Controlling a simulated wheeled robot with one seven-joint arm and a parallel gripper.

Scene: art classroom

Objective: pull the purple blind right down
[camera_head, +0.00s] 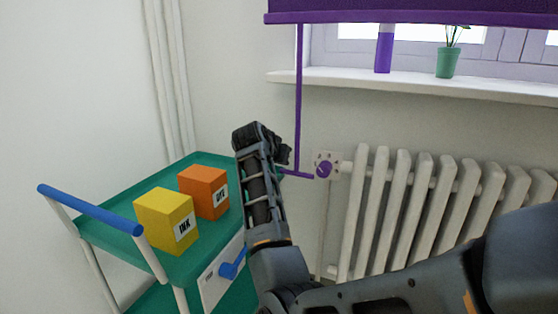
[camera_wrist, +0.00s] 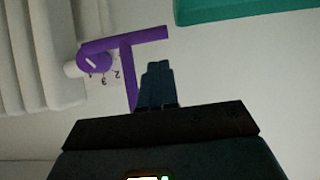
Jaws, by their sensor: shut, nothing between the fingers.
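The purple blind (camera_head: 420,17) hangs across the top of the window, with only its lower edge in view. A thin purple pull rod (camera_head: 299,95) hangs from its left part and ends in a short crossbar (camera_head: 298,174). In the wrist view the crossbar (camera_wrist: 150,36) and the rod (camera_wrist: 128,75) show close to my gripper (camera_wrist: 158,70). Its blue fingers are shut and empty, beside the rod and not around it. I cannot tell whether they touch. In the head view my gripper (camera_head: 280,153) is just left of the rod's lower end; its fingertips are largely hidden.
A purple radiator valve knob (camera_head: 325,168) sits right beside the crossbar, with the white radiator (camera_head: 400,190) to its right. A green trolley (camera_head: 210,240) with a yellow box (camera_head: 163,220) and an orange box (camera_head: 203,190) stands left. The sill holds a purple cylinder (camera_head: 384,52) and a potted plant (camera_head: 447,62).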

